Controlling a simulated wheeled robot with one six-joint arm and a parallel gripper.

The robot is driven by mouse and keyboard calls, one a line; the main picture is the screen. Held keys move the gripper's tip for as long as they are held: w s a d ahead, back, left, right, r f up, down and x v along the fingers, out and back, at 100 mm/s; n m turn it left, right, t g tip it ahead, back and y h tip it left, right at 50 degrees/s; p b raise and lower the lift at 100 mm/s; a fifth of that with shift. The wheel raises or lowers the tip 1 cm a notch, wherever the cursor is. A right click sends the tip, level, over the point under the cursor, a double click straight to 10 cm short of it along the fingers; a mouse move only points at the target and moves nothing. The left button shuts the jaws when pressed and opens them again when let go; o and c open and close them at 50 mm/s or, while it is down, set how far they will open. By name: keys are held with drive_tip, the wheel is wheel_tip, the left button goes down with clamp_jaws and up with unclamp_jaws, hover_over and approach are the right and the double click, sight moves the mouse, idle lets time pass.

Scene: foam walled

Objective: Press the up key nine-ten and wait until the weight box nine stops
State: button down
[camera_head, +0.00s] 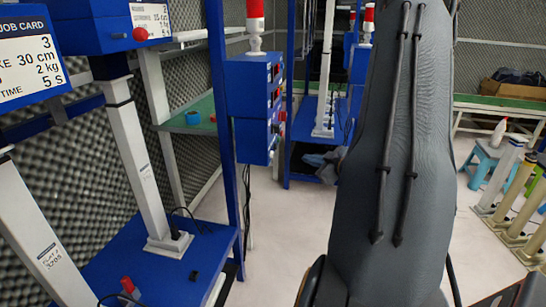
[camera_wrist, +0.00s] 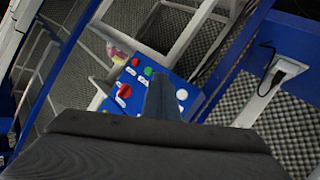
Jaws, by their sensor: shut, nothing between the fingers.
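In the wrist view a blue control box (camera_wrist: 190,105) carries a red button (camera_wrist: 135,62), a green button (camera_wrist: 148,71), a red knob (camera_wrist: 124,92) and a white round button (camera_wrist: 181,94). Its small labels are too blurred to read, so I cannot tell which is the up key nine-ten. My gripper (camera_wrist: 162,85) is shut and empty, and its dark fingers cover part of the box face. I cannot tell whether they touch it. In the head view my grey arm fills the middle and the gripper is out of sight. No weight box can be identified as nine.
In the head view a blue box with a red beacon (camera_head: 255,100) hangs on a blue post. Blue-based stands with job cards (camera_head: 30,69) are at the left. A teal stool (camera_head: 483,157) and beige posts (camera_head: 505,185) stand at the right. Pale floor (camera_head: 290,225) is clear between.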

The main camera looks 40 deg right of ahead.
sight(272, 155)
drive_tip(key=w+a+b, duration=0.2)
drive_tip(key=w+a, duration=0.3)
drive_tip(key=w, duration=0.1)
drive_tip(key=shift+w+a+b, duration=0.3)
drive_tip(key=shift+w+a, duration=0.05)
drive_tip(key=shift+a, duration=0.05)
drive_tip(key=shift+w, duration=0.1)
idle(2.1)
drive_tip(key=shift+w+a, duration=0.25)
